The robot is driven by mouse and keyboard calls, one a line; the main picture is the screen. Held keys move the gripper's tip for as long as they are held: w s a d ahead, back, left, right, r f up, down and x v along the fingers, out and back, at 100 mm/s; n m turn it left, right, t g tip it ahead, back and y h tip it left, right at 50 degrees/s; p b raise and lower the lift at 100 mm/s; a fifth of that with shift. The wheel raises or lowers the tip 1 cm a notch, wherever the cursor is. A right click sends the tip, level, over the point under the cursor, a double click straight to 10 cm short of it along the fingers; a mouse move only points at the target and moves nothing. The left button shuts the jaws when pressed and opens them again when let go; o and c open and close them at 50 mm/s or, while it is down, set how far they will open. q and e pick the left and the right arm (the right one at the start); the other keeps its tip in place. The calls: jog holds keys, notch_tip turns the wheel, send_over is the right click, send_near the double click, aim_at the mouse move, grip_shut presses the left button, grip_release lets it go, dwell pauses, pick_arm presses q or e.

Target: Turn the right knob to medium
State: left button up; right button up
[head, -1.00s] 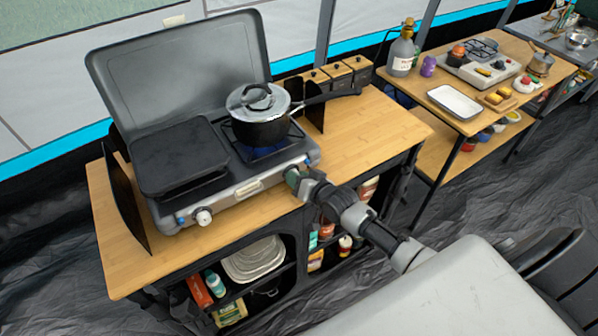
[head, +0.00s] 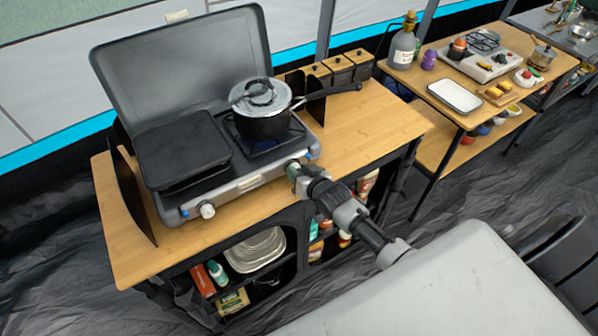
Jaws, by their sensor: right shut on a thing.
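The grey camping stove (head: 240,188) stands on the wooden table with its lid raised. Its white left knob (head: 207,210) shows on the front panel. The right knob is at the right end of the panel, hidden behind my right gripper (head: 294,169). My right gripper is shut on the right knob, its arm reaching in from the lower right. A black pot with a glass lid (head: 262,108) sits on the right burner, where a blue glow shows under it. A black griddle plate (head: 182,150) covers the left burner. My left gripper is not in view.
The wooden table (head: 375,125) has clear room right of the stove. A second table to the right carries a white tray (head: 455,96) and a grey bottle (head: 403,50).

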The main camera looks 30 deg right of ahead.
jog(key=o, duration=0.6)
jog(key=shift+o, duration=0.2)
jog(key=shift+s, duration=0.1)
jog(key=b+v, duration=0.1)
jog(key=v, duration=0.9)
jog(key=shift+s, duration=0.35)
jog(key=shift+d, duration=0.15)
jog(key=s+f+n+g+h+b, duration=0.1)
jog(key=s+f+g, duration=0.35)
jog(key=f, duration=0.85)
jog(key=s+f+g+b, duration=0.1)
jog(key=s+f+g, duration=0.1)
jog(key=s+f, duration=0.85)
jog(key=s+a+f+n+g+b, duration=0.1)
jog(key=s+a+f+g, duration=0.1)
jog(key=s+f, duration=0.7)
jog(key=s+a+f+n+g, duration=0.2)
jog(key=s+f+g, duration=0.2)
jog(key=s+f, duration=0.5)
jog(key=s, duration=0.5)
jog(key=shift+s+a+f+g+b, duration=0.25)
jog(key=shift+a+f+g+b, duration=0.1)
jog(key=shift+f, duration=0.05)
